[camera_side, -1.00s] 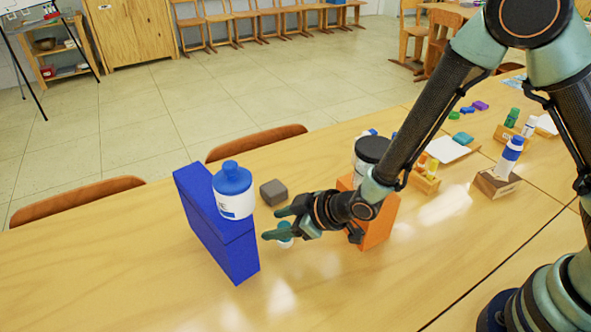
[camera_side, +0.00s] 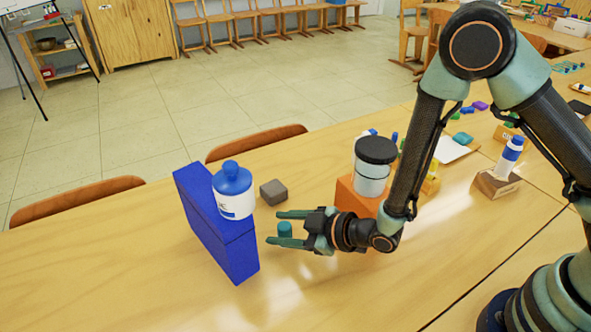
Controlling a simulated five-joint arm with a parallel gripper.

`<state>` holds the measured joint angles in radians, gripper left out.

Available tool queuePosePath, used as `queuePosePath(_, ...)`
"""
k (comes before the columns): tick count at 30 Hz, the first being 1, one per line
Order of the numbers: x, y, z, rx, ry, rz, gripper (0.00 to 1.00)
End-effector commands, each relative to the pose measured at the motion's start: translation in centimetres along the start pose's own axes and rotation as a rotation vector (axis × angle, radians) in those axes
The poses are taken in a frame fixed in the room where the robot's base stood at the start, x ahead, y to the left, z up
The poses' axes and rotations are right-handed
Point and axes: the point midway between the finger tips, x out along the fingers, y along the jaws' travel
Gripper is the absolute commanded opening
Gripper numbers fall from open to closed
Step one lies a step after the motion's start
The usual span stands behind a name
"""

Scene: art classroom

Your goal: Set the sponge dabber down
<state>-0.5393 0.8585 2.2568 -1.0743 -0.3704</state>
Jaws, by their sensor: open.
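My gripper (camera_side: 277,228) reaches in low from the right.
A blue-capped bottle (camera_side: 234,191) stands on the tall blue block (camera_side: 215,240) at left. A black-lidded jar (camera_side: 373,168) stands on the orange block (camera_side: 350,196) close behind my wrist. A grey block (camera_side: 273,192) lies beyond the gripper. The table's front middle is clear.

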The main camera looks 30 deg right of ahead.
Motion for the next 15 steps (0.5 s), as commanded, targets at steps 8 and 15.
queuePosePath(8, 3.0, 0.0, 0.0, 0.001, 0.0, 0.0, 0.57)
queuePosePath(15, 3.3, 0.0, 0.0, 0.001, -0.001, 0.0, 0.57)
